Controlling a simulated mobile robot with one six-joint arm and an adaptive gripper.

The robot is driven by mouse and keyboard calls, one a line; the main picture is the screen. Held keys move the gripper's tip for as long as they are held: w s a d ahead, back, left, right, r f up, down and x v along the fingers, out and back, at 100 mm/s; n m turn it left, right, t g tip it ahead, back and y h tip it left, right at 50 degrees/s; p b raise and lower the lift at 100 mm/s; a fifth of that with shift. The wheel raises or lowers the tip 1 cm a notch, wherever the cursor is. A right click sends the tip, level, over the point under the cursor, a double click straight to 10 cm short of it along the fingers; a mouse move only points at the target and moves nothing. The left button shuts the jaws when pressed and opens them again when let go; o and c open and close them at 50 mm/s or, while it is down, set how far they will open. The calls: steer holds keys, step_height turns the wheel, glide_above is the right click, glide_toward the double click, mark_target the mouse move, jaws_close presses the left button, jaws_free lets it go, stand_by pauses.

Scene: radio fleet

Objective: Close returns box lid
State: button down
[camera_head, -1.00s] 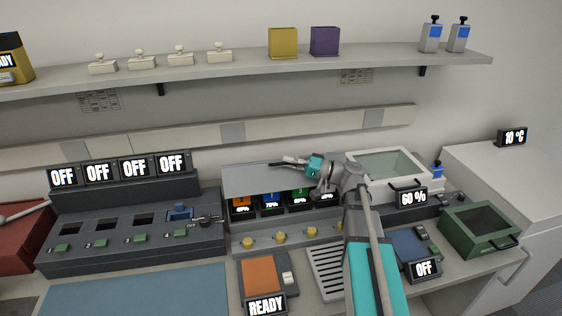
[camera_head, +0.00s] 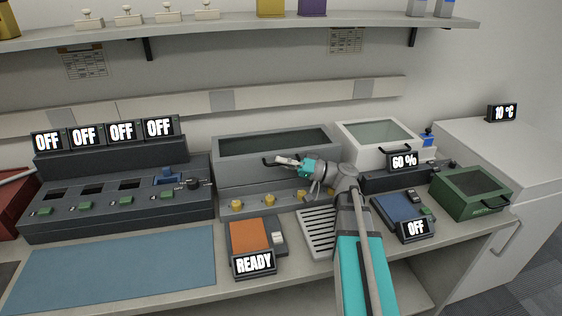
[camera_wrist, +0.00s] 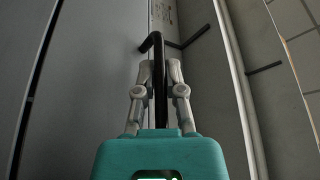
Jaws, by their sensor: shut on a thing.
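A long grey box (camera_head: 230,178) stands in the middle of the bench. Its lid, with a dark window (camera_head: 262,145), now lies over the top, flat or nearly flat. I cannot tell whether a small gap is left at its edge. No label names it as the returns box. My gripper (camera_head: 286,162) is at the front of this lid, coming from the right. In the wrist view, my gripper (camera_wrist: 158,78) is shut on the black bar handle (camera_wrist: 158,100), which runs between its two fingers.
A white box (camera_head: 345,130) with a glass lid stands right of the grey box. A green box (camera_head: 466,206) with a dark window is at the bench's right end. An orange-topped device (camera_head: 250,236) and a drip grille (camera_head: 318,240) lie in front. A shelf (camera_head: 230,34) runs above.

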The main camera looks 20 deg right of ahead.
steer(key=shift+s+d+f+b, duration=0.15)
steer(key=shift+s+f+b, duration=0.2)
steer(key=shift+f, duration=0.1)
steer(key=shift+s, duration=0.1)
steer(key=c, duration=1)
jaws_free()
steer(key=shift+r, duration=0.1)
